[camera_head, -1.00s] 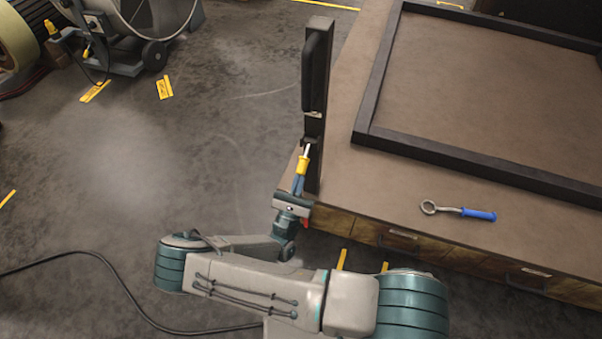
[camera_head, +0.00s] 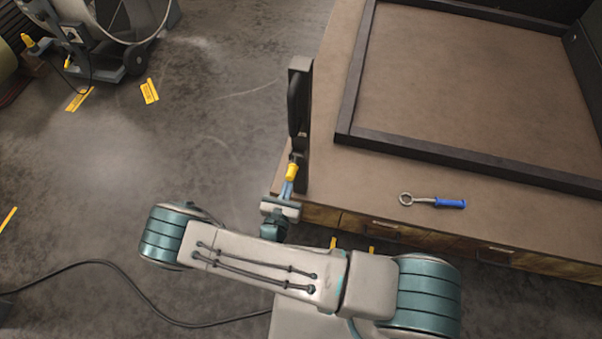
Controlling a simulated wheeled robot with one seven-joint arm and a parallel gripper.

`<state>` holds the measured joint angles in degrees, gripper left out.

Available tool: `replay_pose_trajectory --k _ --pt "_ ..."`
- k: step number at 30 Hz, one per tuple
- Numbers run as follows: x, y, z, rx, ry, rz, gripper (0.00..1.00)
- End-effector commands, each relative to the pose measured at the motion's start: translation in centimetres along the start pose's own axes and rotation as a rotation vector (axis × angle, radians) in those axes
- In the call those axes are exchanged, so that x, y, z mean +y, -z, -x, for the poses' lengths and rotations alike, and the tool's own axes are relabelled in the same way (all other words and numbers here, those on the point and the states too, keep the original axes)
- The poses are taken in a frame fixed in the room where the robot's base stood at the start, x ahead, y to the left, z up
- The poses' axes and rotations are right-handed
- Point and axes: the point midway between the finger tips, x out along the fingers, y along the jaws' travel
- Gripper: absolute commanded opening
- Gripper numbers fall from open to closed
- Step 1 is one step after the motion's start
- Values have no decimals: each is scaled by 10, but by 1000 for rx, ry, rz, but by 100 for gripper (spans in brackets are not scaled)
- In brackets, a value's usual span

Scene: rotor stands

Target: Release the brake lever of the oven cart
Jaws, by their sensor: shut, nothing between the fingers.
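A tall black post (camera_head: 304,140) stands upright at the near left corner of the brown-topped, drawer-fronted unit (camera_head: 385,200). A long black handle runs along its left face. Low on the post is a short yellow grip (camera_head: 291,172), which looks like the brake lever; its upper end meets the post. My gripper (camera_head: 288,188) is right below the yellow grip, its bluish fingers shut and pointing up at it. Whether they touch it cannot be told. The fingertips are small and partly merged with the grip.
A blue-handled eye tool (camera_head: 433,202) lies on the top to the right. A dark raised frame (camera_head: 460,168) sits behind it. A wheeled machine (camera_head: 95,45) stands at the back left. A black cable (camera_head: 130,285) crosses the floor. The floor left of the post is open.

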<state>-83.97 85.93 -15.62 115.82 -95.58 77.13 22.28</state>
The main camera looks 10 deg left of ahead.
Motion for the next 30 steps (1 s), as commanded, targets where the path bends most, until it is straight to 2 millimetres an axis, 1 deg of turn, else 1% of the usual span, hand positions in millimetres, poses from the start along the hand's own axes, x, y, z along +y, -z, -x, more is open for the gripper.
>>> replay_pose_trajectory --k 1,9,18,30 --pt "2 -12 2 33 -5 -2 0" --pt "5 -24 4 186 -13 0 0" --pt "4 -30 1 179 -10 1 0" --pt "4 -32 0 173 -10 0 0"
